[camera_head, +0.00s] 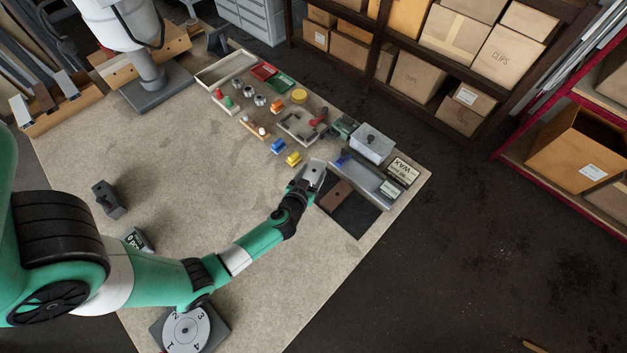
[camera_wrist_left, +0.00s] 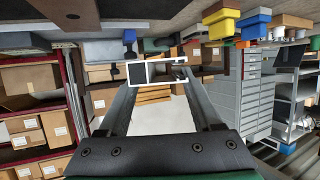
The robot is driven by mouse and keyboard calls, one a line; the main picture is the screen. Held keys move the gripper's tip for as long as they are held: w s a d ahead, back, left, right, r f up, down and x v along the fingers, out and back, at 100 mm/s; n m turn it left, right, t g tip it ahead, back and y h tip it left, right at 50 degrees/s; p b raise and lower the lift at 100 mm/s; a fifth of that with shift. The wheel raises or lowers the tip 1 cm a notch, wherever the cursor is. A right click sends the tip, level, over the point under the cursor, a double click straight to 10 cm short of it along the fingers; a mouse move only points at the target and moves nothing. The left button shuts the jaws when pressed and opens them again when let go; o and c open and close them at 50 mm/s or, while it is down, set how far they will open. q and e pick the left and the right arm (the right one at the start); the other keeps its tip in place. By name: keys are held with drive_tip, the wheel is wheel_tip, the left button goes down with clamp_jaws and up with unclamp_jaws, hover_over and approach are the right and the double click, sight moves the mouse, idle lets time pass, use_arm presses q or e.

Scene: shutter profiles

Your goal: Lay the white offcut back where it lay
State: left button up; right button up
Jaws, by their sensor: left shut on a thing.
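The white offcut (camera_head: 314,173) is in the jaws of my left gripper (camera_head: 303,187), near the dark mat at the right side of the table. In the left wrist view the offcut shows end-on as a white hollow profile (camera_wrist_left: 151,72) between the fingertips of my left gripper (camera_wrist_left: 158,86). The dark mat (camera_head: 356,218) has a brown offcut (camera_head: 337,194) lying on it. The head view does not clearly show whether the white offcut touches anything below. My right gripper is not in view.
A grey tray (camera_head: 369,184) lies beside the mat, with a wax box (camera_head: 403,170) and a lidded grey box (camera_head: 372,144) behind it. Yellow (camera_head: 293,159) and blue (camera_head: 278,146) pieces stand left of the gripper. The table's middle (camera_head: 180,170) is clear.

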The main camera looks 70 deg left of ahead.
sight(313, 171)
use_arm(q)
drive_tip(key=shift+w+a+f+b, duration=0.2)
drive_tip(key=shift+a+f, duration=0.1)
drive_tip(key=shift+f, duration=0.3)
drive_tip(key=shift+w+a+f+b, duration=0.1)
drive_tip(key=shift+a+f+b, duration=0.15)
drive_tip(key=shift+f, duration=0.3)
drive_tip(key=shift+w+a+f, duration=0.2)
drive_tip(key=shift+a, duration=0.15)
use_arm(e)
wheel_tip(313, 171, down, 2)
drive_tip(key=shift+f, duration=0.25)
